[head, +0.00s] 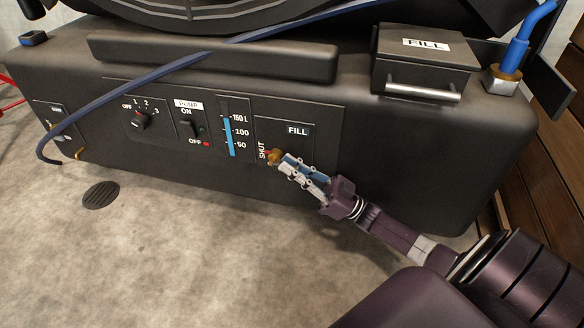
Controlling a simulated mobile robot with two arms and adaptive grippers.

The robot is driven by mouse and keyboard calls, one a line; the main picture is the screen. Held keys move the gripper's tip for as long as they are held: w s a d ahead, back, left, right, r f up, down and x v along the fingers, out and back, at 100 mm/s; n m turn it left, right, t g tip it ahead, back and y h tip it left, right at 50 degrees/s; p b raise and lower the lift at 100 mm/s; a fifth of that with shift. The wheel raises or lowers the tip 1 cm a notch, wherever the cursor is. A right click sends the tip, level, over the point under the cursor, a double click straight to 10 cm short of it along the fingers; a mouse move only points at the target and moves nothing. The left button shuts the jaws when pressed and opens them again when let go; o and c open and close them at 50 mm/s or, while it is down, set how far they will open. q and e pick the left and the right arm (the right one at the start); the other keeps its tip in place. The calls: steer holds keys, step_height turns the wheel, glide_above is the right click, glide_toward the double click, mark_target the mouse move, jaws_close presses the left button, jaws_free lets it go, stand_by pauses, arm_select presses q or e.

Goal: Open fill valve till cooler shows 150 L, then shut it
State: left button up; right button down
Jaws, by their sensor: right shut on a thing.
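The fill valve (274,157) shows as a small brass body on the front panel of the dark cooler, below the FILL label (298,131) and beside the upright word SHUT (262,149). My right gripper (287,165) reaches in from the lower right and is shut on the valve's handle, where a blue part shows between the fingers. The fingers hide much of the handle, so its exact angle is hard to tell. The level gauge (230,138) has a blue column whose top stands at about the 150 L mark. My left gripper is out of view.
Left of the gauge are the pump switch (189,128) and a rotary knob (139,121). A lidded FILL box (424,62) with a bar handle sits on top right. A dark blue hose (150,77) crosses the cooler. The floor has a drain (101,195).

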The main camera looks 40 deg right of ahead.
steer(key=c, duration=2)
jaws_free()
steer(key=shift+o, duration=0.2)
steer(key=shift+s+f, duration=0.1)
steer(key=v, duration=1.1)
steer(key=shift+s+d+f, duration=0.2)
steer(key=shift+s+d, duration=0.05)
steer(key=shift+s, duration=0.05)
